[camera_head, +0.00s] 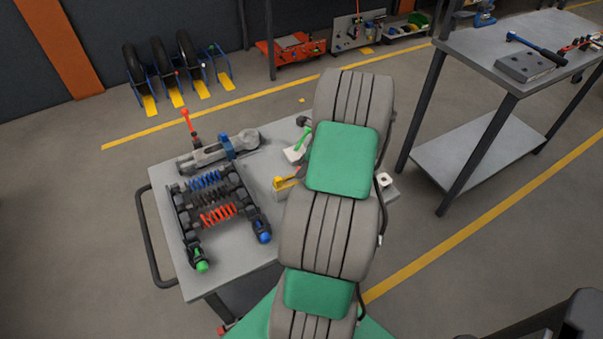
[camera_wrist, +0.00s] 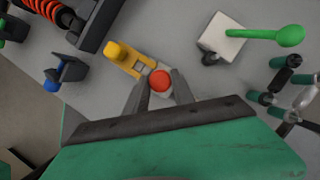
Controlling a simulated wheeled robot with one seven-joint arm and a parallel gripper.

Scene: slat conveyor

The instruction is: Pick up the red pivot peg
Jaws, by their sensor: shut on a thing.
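The red pivot peg shows in the wrist view as a round red head (camera_wrist: 160,80) between the two grey fingers. My gripper (camera_wrist: 160,88) is shut on it, with a finger on either side. The peg's shaft is hidden below the head, so I cannot tell whether it is still seated or lifted. In the head view my own arm covers the gripper and the peg.
A yellow part (camera_wrist: 122,54) lies close beside the fingers. A white block (camera_wrist: 220,38) with a green-knobbed lever (camera_wrist: 288,36) is to the right. The spring assembly (camera_head: 214,205) and a red-knobbed lever (camera_head: 187,120) stand on the cart (camera_head: 222,279).

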